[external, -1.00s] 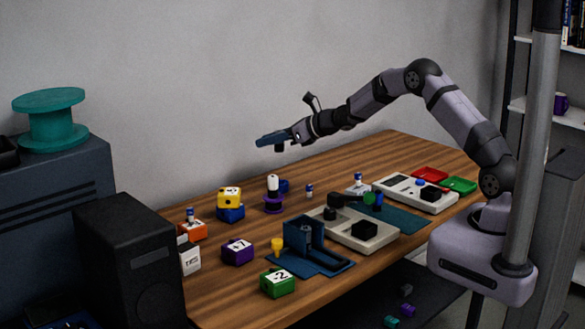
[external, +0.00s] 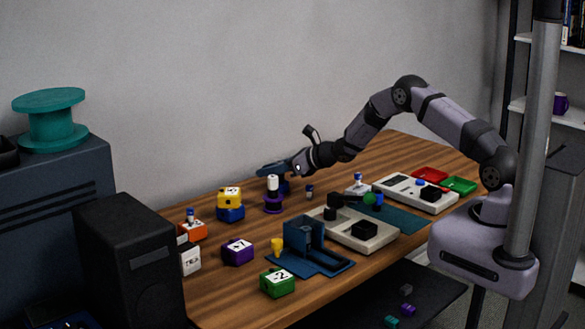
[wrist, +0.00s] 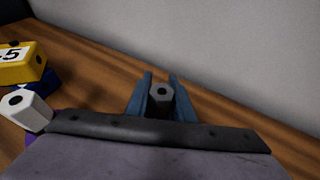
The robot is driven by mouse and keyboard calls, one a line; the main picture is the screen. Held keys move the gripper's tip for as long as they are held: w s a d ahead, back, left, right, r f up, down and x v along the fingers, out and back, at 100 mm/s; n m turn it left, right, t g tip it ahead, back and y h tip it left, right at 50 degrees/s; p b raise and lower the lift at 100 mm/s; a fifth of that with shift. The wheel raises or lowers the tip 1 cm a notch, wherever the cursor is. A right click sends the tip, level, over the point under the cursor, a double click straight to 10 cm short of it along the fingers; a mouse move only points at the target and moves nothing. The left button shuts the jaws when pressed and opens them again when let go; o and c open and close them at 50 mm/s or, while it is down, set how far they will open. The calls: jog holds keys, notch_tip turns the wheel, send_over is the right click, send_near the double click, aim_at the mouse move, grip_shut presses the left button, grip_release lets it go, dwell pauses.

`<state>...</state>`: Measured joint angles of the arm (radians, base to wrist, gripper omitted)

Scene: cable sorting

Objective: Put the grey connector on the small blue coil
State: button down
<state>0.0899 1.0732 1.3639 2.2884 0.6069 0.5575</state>
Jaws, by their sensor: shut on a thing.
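My gripper (external: 268,169) is low over the back of the table, its blue fingers pointing left. In the wrist view, the fingers (wrist: 160,95) are shut on the dark grey connector (wrist: 160,91), a hexagonal piece with a hole in its end. The small blue coil (external: 284,188) stands near the table's back edge, just under the gripper and behind the purple coil. I cannot tell whether the connector touches it; their meeting point is hidden in both views.
A purple coil (external: 273,205) with a white connector (external: 272,183) stands close in front. The white connector also shows in the wrist view (wrist: 24,108). A yellow block (external: 229,197) on a blue block (external: 230,213) is to the left. The wall is close behind.

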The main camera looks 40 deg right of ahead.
jog(key=shift+f, duration=0.2)
jog(key=c, duration=1.5)
grip_release()
jog(key=shift+c, duration=0.2)
jog(key=shift+r, duration=0.2)
jog(key=shift+s, duration=0.1)
jog(key=b+v, duration=0.3)
jog(key=v, duration=0.9)
jog(key=shift+a, duration=0.1)
